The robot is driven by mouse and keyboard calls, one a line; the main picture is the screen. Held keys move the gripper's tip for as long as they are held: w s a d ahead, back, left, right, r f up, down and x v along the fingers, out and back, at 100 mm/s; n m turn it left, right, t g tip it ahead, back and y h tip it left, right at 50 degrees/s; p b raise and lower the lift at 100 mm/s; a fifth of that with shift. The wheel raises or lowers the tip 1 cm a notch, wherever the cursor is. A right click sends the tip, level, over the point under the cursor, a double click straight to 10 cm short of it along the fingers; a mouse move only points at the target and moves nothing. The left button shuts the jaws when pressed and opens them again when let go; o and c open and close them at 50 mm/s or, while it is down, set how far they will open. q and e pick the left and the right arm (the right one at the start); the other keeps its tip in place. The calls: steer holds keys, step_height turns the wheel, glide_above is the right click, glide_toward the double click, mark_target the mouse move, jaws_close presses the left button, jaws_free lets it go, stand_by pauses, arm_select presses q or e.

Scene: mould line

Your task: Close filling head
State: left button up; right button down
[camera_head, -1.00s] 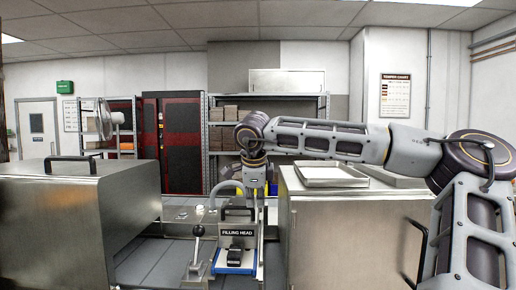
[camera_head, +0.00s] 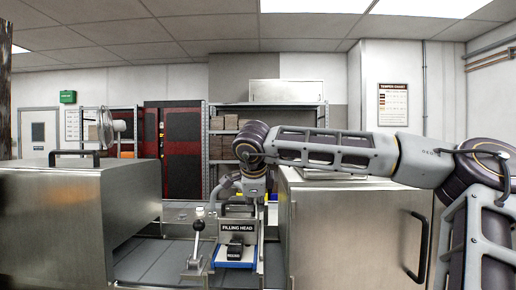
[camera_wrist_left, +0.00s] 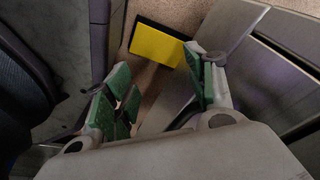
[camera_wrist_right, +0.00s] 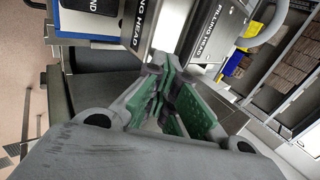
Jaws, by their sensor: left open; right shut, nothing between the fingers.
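The filling head (camera_head: 237,228) is a grey-and-black unit with a black label plate, low in the centre of the head view. In the right wrist view, a labelled face of it (camera_wrist_right: 212,35) stands just beyond my fingers. My right gripper (camera_wrist_right: 166,82) is shut and empty, its green-padded fingertips close to that face; I cannot tell if they touch it. In the head view, the right wrist comes down behind the unit and its fingertips are hard to make out. My left gripper (camera_wrist_left: 165,90) is open and empty, seen only in the left wrist view.
A lever (camera_head: 198,228) stands left of the filling head. A blue-and-white block (camera_head: 235,255) sits in front of it. Steel cabinets flank it at left (camera_head: 60,225) and right (camera_head: 350,235). A yellow panel (camera_wrist_left: 157,45) lies below my left gripper.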

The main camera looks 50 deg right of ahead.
mark_target(256, 220)
steer(key=shift+s+a+f+b, duration=0.15)
steer(key=shift+a+f+b, duration=0.35)
steer(key=shift+b, duration=0.45)
steer(key=shift+s+d+f+t+h+b, duration=0.3)
steer(key=shift+f+h+b, duration=0.25)
steer(key=shift+b, duration=0.35)
steer(key=shift+w+d+f, duration=0.1)
steer(key=shift+w+f, duration=0.05)
steer(key=shift+f, duration=0.1)
steer(key=shift+w+f+b, duration=0.1)
steer(key=shift+b, duration=0.2)
steer(key=shift+a, duration=0.35)
arm_select(q)
steer(key=w+d+r, duration=0.2)
steer(key=r, duration=0.4)
steer(key=w+d+r, duration=0.2)
steer(key=w+r, duration=0.1)
steer(key=r, duration=0.3)
steer(key=shift+d+g+h+b, duration=0.3)
steer(key=shift+d, duration=0.05)
arm_select(e)
steer(key=shift+f, duration=0.1)
steer(key=shift+s, duration=0.2)
steer(key=v, duration=1.2)
